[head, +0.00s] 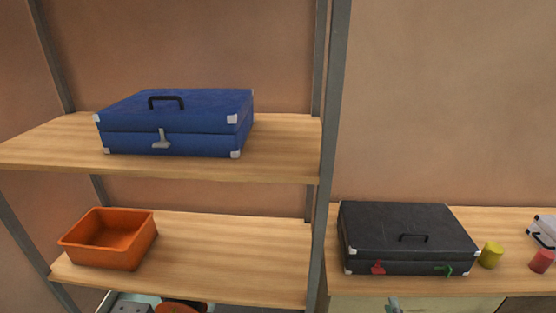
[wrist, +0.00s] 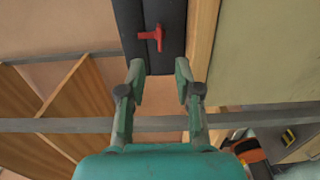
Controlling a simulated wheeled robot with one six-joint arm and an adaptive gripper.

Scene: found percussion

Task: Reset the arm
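My gripper (wrist: 160,76) is open in the wrist view, its two green fingers apart with nothing between them. Beyond the fingertips is the dark front of the black suitcase (wrist: 157,15), with its red latch (wrist: 152,36) standing out. In the head view the closed black suitcase (head: 405,232) lies on the right-hand wooden surface, with the red latch (head: 377,268) at its front left and a green latch (head: 445,271) at its front right.
A blue suitcase (head: 176,122) lies on the upper shelf (head: 282,150). An orange bin (head: 110,239) stands on the lower shelf (head: 230,255). A grey upright post (head: 328,150) separates the shelves from the right-hand surface.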

